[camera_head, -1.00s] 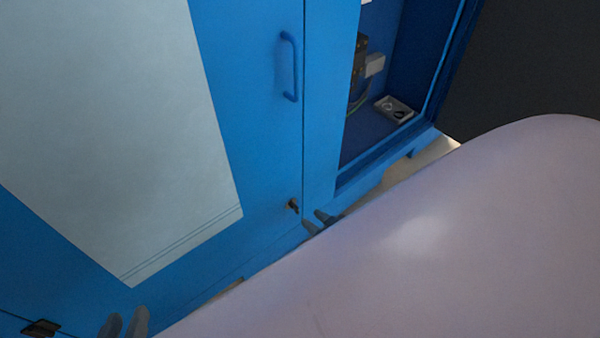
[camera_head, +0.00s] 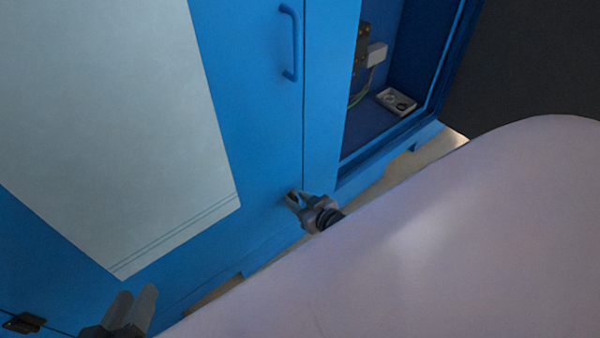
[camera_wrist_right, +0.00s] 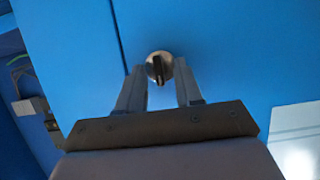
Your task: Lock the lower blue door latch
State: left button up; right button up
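The lower latch (camera_head: 290,196) is a small dark fitting near the lower right edge of the blue door (camera_head: 262,130). In the right wrist view the latch (camera_wrist_right: 159,67) is a round metal disc with a dark upright bar across it. My right gripper (camera_head: 297,199) is at the latch. Its two fingers (camera_wrist_right: 160,80) stand apart on either side of the latch, with visible space between them and the bar. My left gripper (camera_head: 136,300) is at the lower left of the head view, away from the latch; its fingers look close together, and the gap is unclear.
A blue handle (camera_head: 290,42) is higher on the door. A large pale panel (camera_head: 120,130) covers much of the door. A dark hinge (camera_head: 24,322) is at lower left. To the right is an open compartment with a small tray (camera_head: 397,101). My pale body fills the lower right.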

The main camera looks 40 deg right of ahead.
grip_shut()
pick_arm(q)
jog(key=shift+s+a+m+t+y+b, duration=0.2)
jog(key=shift+a+m+t+b, duration=0.25)
jog(key=shift+b, duration=0.75)
jog(key=shift+s+a+m+t+y+b, duration=0.15)
jog(key=shift+a+t+b, duration=0.45)
jog(key=shift+b, duration=0.65)
jog(key=shift+s+a+m+t+y+b, duration=0.1)
jog(key=shift+a+m+t+y+b, duration=0.3)
jog(key=shift+b, duration=0.8)
pick_arm(e)
jog(key=shift+d+f+m+t+y, duration=0.2)
jog(key=shift+m+t+y, duration=0.25)
jog(key=shift+m+y, duration=1.25)
jog(key=shift+d+f+m+t+y, duration=0.2)
jog(key=shift+m+t+y, duration=0.35)
jog(key=shift+m, duration=2.15)
jog(key=shift+d+f+m+t+y, duration=0.25)
jog(key=shift+m+y, duration=1.1)
jog(key=shift+m, duration=0.85)
pick_arm(q)
jog(key=shift+a, duration=0.15)
pick_arm(e)
jog(key=shift+r, duration=0.1)
